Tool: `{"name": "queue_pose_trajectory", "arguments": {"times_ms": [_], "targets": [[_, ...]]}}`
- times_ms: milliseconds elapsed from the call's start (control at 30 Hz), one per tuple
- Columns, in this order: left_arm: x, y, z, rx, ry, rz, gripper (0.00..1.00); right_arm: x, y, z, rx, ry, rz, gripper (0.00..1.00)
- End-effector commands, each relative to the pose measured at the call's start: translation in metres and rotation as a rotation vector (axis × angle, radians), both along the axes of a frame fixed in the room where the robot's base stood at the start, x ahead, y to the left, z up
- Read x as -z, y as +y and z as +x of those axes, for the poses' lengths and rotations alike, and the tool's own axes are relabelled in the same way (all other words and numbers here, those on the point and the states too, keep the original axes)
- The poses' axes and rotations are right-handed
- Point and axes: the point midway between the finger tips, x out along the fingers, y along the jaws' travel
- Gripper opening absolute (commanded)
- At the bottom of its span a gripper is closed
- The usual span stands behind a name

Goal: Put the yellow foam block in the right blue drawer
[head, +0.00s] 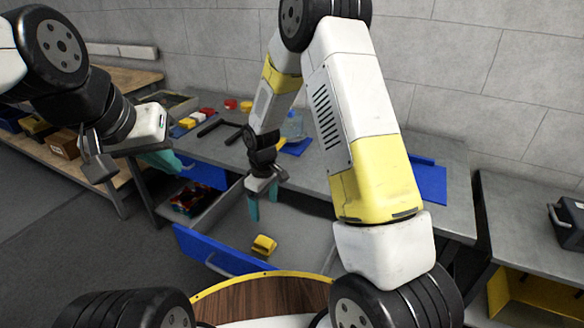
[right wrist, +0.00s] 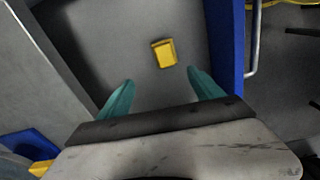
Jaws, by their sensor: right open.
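The yellow foam block (head: 263,245) lies on the grey floor of the open right blue drawer (head: 225,254), near its blue front. In the right wrist view the block (right wrist: 164,53) lies beyond my fingertips, touched by neither. My right gripper (head: 262,206) is open and empty, above the drawer; its two teal fingers stand apart in the right wrist view (right wrist: 160,76). My left gripper (head: 163,160) is at the left by the bench, well away from the block; its teal fingers are partly hidden and their opening is unclear.
Another open drawer (head: 188,213) to the left holds red and dark items. The bench top carries coloured blocks (head: 187,123), a dark handle-like tool (head: 219,128), a clear bottle (head: 292,125) and a blue mat (head: 427,183). My right arm hides part of the bench.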

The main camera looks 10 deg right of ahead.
Motion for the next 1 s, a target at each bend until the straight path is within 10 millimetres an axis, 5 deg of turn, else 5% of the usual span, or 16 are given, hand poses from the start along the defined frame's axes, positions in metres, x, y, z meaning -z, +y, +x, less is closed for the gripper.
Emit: {"name": "queue_pose_trajectory", "arguments": {"times_ms": [200,500,700,1000], "targets": [[0.0,0.0,0.0,0.0,0.0,0.0,0.0,-0.119,-0.039,-0.014,0.213,-0.105,0.077,0.76],[0.0,0.0,0.0,0.0,0.0,0.0,0.0,-0.242,-0.091,-0.083,0.491,-0.23,0.205,0.76],[0.0,0.0,0.0,0.0,0.0,0.0,0.0,-0.291,-0.116,-0.146,0.657,-0.309,0.3,0.76],[0.0,0.0,0.0,0.0,0.0,0.0,0.0,-0.314,-0.129,-0.209,0.802,-0.376,0.399,0.76]]}}
